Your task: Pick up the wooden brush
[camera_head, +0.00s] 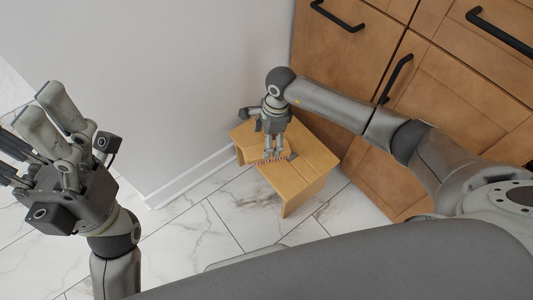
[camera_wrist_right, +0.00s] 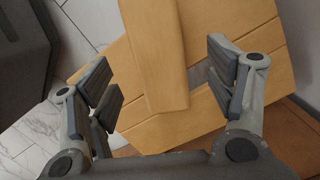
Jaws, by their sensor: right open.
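The wooden brush (camera_head: 282,159) lies on the small wooden stool (camera_head: 308,162), with a row of reddish-brown bristles showing. In the right wrist view, the brush's plain light-wood body (camera_wrist_right: 155,60) runs down from the top edge to between my fingers. My right gripper (camera_head: 273,152) points down over the stool, right at the brush. It is open, with one finger on each side of the wood and a gap on both sides (camera_wrist_right: 165,88). My left gripper (camera_head: 42,125) is raised at the left, far from the stool; its jaw opening is unclear.
Wooden cabinets with black handles (camera_head: 398,78) stand close behind and right of the stool. A white wall (camera_head: 180,80) is at its left. Marble-tiled floor (camera_head: 190,235) is clear in front. In the wrist view, the slatted stool top (camera_wrist_right: 215,25) lies beneath the fingers.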

